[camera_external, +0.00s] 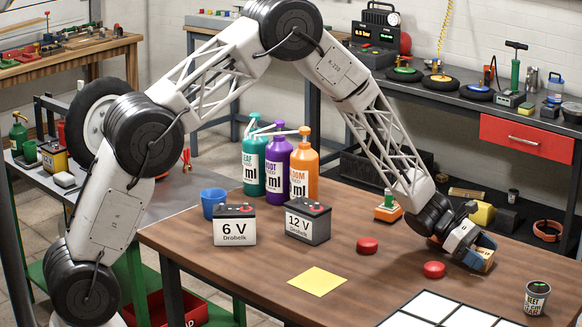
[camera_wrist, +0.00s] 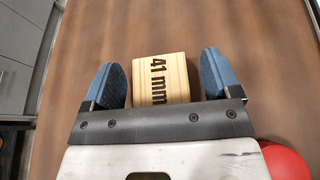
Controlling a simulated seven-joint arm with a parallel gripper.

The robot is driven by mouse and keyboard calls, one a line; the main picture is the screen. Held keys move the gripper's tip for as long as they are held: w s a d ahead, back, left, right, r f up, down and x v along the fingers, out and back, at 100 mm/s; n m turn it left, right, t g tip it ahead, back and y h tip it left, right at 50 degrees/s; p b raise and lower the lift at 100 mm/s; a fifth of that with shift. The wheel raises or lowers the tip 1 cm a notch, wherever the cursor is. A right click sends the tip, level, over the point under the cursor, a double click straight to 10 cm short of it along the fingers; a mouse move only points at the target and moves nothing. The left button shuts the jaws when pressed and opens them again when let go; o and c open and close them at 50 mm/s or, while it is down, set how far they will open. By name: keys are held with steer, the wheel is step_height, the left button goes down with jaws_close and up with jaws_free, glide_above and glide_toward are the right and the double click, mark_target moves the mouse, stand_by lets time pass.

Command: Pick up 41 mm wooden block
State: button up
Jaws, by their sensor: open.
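The wooden block (camera_wrist: 165,80), light wood with "41 mm" printed in black, lies on the brown table between the two blue fingers of my gripper (camera_wrist: 167,82) in the wrist view. There is a gap on each side, wider on the right, so the open fingers do not touch it. The near end of the block is hidden by the gripper's dark bar. In the external view my gripper (camera_external: 476,257) is low at the right side of the table, and part of the block (camera_external: 487,259) shows beside the blue finger.
Two red round pieces lie nearby, one (camera_external: 434,270) left of my gripper and one (camera_external: 367,245) farther left. A labelled can (camera_external: 536,297) and a white grid board (camera_external: 437,305) are at the front right. Two batteries, a yellow sheet (camera_external: 317,281) and bottles stand farther left.

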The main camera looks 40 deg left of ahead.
mark_target(482, 253)
steer(key=c, duration=1)
steer(key=shift+r, duration=0.15)
steer(key=shift+r, duration=1.75)
steer(key=s+a, duration=0.2)
steer(key=s, duration=0.2)
steer(key=s+a, duration=0.3)
steer(key=s, duration=0.2)
steer(key=s+a+r, duration=0.1)
steer(key=s+a, duration=0.2)
steer(key=s, duration=0.1)
steer(key=shift+s+a+r, duration=0.1)
steer(key=shift+s, duration=0.3)
